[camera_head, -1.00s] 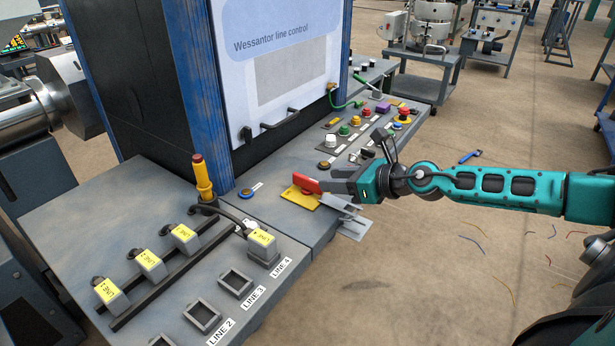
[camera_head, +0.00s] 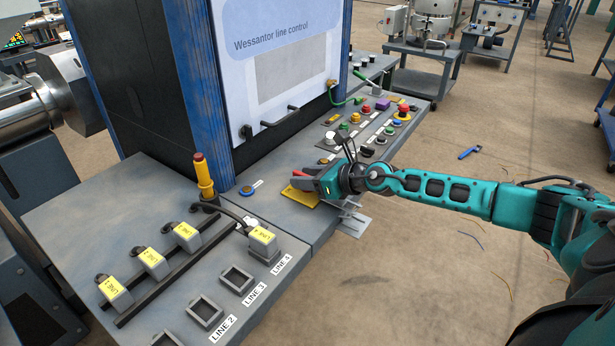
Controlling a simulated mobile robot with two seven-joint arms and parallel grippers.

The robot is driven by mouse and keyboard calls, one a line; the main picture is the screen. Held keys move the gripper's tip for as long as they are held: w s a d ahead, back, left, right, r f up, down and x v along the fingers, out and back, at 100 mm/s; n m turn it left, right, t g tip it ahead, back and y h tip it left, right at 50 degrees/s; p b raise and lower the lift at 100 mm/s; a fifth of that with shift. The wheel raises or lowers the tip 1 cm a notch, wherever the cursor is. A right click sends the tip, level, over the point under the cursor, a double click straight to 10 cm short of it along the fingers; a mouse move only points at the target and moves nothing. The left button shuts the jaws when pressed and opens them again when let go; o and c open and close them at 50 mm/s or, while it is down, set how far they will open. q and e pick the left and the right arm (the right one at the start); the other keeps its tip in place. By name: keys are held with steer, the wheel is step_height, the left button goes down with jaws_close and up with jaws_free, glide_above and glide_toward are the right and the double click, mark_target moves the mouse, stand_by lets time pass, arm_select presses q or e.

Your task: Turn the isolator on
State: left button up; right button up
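The isolator shows as a red handle (camera_head: 299,173) over a yellow plate (camera_head: 300,197) on the grey console top. Only a small red part of the handle shows; the rest is hidden by my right gripper (camera_head: 308,183). The gripper comes in from the right, low over the plate, with its fingers at the handle. Whether its fingers are closed on the handle cannot be seen. My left gripper is not in view.
Yellow-labelled plugs (camera_head: 262,240) and empty LINE sockets (camera_head: 236,279) are in front.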

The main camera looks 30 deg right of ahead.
steer(key=shift+c, duration=0.3)
jaws_close()
stand_by(0.4)
